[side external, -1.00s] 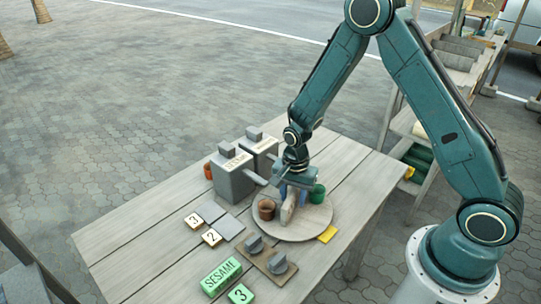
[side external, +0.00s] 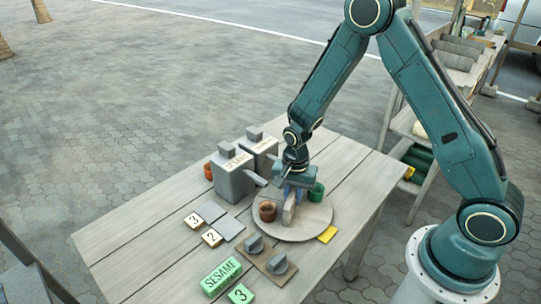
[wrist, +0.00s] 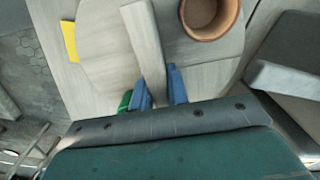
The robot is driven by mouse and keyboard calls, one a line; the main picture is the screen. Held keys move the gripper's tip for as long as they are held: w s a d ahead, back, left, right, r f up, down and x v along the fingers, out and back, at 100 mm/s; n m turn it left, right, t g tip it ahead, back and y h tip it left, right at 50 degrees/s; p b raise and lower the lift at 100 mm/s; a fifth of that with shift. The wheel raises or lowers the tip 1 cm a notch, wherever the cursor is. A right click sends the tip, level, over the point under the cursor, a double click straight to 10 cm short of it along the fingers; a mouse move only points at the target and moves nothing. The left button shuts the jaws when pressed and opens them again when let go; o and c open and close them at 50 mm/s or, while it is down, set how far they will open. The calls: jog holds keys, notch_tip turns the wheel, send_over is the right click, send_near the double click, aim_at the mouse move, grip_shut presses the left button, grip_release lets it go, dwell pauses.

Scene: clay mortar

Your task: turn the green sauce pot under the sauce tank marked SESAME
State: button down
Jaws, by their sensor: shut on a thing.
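The green sauce pot (side external: 316,192) stands on the right side of a round wooden turntable (side external: 300,232). In the wrist view only a sliver of the green pot (wrist: 125,101) shows beside a finger. A brown pot (side external: 267,211) stands on the turntable's left side. An upright wooden bar (side external: 290,212) crosses the turntable's middle. My gripper (wrist: 160,88) is shut on this bar, with a blue finger on each side. Two grey sauce tanks, a front one (side external: 233,182) and a rear one (side external: 264,160), stand left of the turntable. Their labels are too small to read surely.
A green SESAME plate (side external: 221,277) and a green 3 plate (side external: 240,294) lie at the table's front. A yellow marker (side external: 327,234) touches the turntable's edge.

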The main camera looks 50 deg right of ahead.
jog(key=shift+n, duration=14.8)
